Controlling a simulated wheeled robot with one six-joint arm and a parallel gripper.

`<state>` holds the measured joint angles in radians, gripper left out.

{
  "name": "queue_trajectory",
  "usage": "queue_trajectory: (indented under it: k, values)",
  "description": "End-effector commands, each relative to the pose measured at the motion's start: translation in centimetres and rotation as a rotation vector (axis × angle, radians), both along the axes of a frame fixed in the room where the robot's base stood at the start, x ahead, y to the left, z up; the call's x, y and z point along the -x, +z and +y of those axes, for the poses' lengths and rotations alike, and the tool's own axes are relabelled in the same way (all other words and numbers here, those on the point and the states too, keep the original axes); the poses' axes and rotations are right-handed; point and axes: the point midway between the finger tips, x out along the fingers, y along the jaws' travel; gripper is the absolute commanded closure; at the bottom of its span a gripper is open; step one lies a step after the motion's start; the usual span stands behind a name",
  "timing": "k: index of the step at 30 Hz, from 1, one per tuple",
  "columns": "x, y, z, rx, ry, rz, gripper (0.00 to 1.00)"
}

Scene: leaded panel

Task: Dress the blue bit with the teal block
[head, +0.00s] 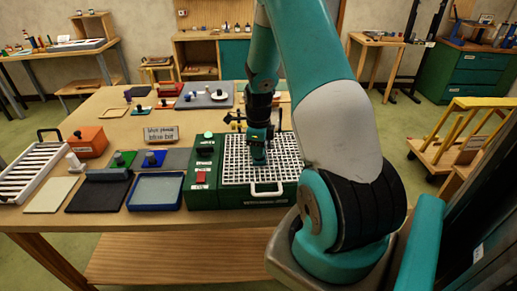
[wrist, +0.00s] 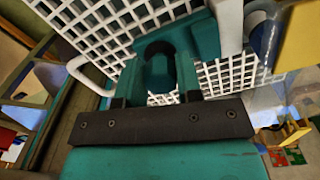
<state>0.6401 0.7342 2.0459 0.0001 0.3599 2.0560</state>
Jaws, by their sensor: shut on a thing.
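My gripper (head: 258,158) points down over the white grid (head: 232,165) of the green machine (head: 235,195). In the wrist view my gripper (wrist: 155,90) is shut on a teal block (wrist: 158,72), which shows between the jaws just above the grid. The block is close in colour to my gripper, so its edges are hard to tell. Whether it touches the grid or a bit is hidden. I cannot clearly pick out the blue bit; a blurred blue thing (wrist: 262,38) shows at the upper right in the wrist view.
The machine has a red switch (head: 201,177) and a white front handle (head: 266,190). To its left lie a blue-rimmed tray (head: 155,205), a black mat (head: 95,198), and small green and blue pieces (head: 153,158). An orange box (head: 88,141) and white rack (head: 35,172) stand farther left.

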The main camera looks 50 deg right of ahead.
Motion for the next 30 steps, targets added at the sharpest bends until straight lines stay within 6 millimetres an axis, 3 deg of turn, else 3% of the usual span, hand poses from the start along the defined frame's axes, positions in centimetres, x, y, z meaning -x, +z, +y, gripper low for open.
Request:
queue_trajectory:
  k: [18,30]
  values:
    - [-0.5,0.0,-0.6,0.0,0.0,0.0,0.88]
    - [0.1,0.0,-1.3,0.002,-0.001,-0.001,0.88]
